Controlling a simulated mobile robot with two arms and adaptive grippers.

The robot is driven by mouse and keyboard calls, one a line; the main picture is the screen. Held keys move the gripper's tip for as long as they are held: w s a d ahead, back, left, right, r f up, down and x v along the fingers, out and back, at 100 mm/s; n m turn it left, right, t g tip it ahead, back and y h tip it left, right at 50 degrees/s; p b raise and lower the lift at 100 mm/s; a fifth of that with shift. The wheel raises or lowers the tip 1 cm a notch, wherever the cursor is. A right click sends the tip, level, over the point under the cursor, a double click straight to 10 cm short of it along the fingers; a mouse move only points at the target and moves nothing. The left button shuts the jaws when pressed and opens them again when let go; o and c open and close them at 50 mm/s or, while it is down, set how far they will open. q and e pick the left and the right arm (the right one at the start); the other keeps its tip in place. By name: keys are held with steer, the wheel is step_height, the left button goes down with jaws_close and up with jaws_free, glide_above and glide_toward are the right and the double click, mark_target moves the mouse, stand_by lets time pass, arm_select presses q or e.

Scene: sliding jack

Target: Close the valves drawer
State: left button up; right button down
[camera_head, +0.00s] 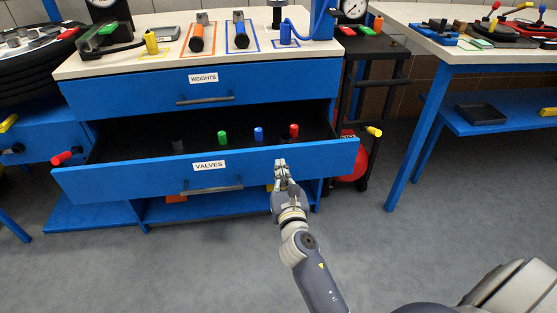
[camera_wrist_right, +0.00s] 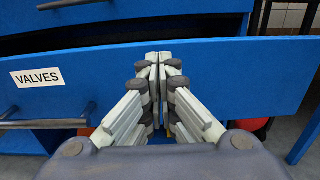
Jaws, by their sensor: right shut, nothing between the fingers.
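The blue valves drawer (camera_head: 120,182) is pulled out, with a white VALVES label and a dark bar handle (camera_head: 211,190) on its front. Inside stand small valves with green, blue and red tops. My right gripper (camera_head: 281,165) is shut and empty at the drawer front, right of the label and handle. In the right wrist view the drawer front (camera_wrist_right: 240,75) spans the picture, and the shut fingertips (camera_wrist_right: 158,60) point at it. I cannot tell whether they touch it. My left gripper is not in view.
The weights drawer (camera_head: 140,92) above is shut. Tools lie on the cabinet top (camera_head: 120,57). A black cart (camera_head: 372,85) stands right of the cabinet. A blue-legged table (camera_head: 432,120) is farther right. The grey floor in front is clear.

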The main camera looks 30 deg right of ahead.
mark_target(277, 154)
steer(key=x, duration=0.3)
steer(key=shift+w+d, duration=0.1)
steer(key=shift+w, duration=0.15)
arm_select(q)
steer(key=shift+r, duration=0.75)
arm_select(e)
steer(key=shift+w+d, duration=0.15)
steer(key=shift+w, duration=0.25)
